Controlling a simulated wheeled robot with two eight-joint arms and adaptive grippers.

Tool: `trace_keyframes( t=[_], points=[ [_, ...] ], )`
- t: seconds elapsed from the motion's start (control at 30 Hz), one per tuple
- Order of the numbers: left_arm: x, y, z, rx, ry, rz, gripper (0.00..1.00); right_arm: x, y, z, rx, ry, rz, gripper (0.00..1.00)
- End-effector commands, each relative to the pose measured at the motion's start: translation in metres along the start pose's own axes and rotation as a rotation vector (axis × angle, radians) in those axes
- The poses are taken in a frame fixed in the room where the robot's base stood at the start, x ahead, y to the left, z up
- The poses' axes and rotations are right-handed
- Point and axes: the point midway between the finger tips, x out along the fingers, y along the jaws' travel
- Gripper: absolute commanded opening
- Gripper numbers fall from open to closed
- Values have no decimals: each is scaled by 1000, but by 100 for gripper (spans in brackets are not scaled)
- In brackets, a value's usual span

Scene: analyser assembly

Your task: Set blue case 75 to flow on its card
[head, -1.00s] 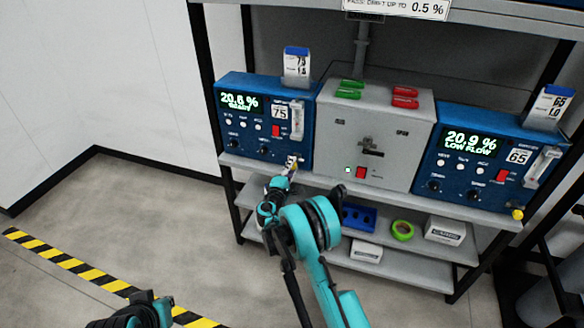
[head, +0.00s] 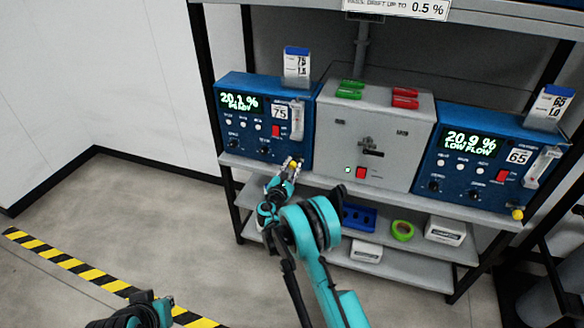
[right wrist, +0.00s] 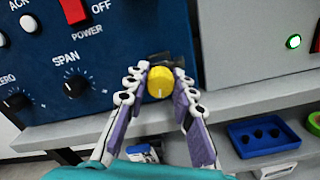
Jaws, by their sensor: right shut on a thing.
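Blue case 75 (head: 263,118) stands at the left of the shelf, its screen (head: 239,102) lit with about 20.1 % over a second line too blurred to read. Its card (head: 297,65) stands upright on top; the small print is hard to read. A clear flow tube (head: 297,118) is on its front right side. My right gripper (head: 292,166) is at the case's lower right corner, shut on the yellow knob (right wrist: 160,82), with one finger on each side of it. My left gripper (head: 150,303) is low at the left, away from the case; its fingers are unclear.
A grey box (head: 375,130) with a lever and red and green clips stands right of case 75. Blue case 65 (head: 470,155) stands beyond it, reading LOW FLOW. The lower shelf holds a blue tray (head: 358,217), green tape (head: 402,231) and white boxes.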

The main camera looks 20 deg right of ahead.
Motion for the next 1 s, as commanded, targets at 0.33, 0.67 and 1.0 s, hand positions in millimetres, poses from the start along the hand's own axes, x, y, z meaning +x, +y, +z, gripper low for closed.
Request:
trace_keyframes(
  t=[0.33,0.67,1.0],
  points=[
    [0,0,0,0,0,0,0,0,0,-1,-311,1,1,0],
    [0,0,0,0,0,0,0,0,0,-1,-513,1,1,0],
    [0,0,0,0,0,0,0,0,0,-1,-590,2,0,0]
  ],
)
